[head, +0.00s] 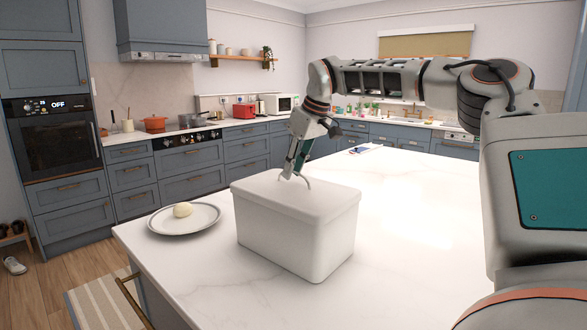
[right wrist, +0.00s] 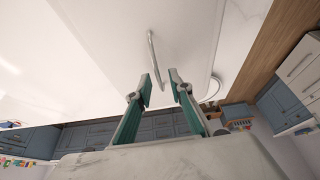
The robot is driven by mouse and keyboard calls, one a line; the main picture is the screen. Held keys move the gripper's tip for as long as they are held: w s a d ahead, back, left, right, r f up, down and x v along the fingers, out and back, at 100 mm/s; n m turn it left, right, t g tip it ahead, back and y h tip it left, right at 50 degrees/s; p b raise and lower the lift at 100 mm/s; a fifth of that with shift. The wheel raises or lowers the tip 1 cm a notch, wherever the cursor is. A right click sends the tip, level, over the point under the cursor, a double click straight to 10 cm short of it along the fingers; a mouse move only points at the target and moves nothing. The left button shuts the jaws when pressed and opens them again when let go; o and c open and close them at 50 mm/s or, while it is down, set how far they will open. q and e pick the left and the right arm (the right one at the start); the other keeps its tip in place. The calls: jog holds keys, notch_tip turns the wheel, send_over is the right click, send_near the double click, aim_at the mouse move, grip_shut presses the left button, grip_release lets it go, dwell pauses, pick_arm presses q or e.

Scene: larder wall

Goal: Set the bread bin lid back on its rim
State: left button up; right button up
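The white bread bin (head: 292,242) stands on the pale marble island. Its white lid (head: 325,200) lies across the top of the bin and looks level, with no clear gap seen along the near edges. A thin arched handle (right wrist: 153,52) rises from the lid. My right gripper (head: 293,177) is above the lid beside the handle. The far edges of the lid are hidden. My left gripper is not in view.
The marble island top (head: 410,230) is clear to the right. Kitchen counters and a stove line the walls behind.

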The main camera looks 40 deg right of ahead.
notch_tip(320, 180, up, 2)
jog(key=shift+p, duration=0.95)
jog(key=v, duration=1.1)
jog(key=shift+s, duration=0.15)
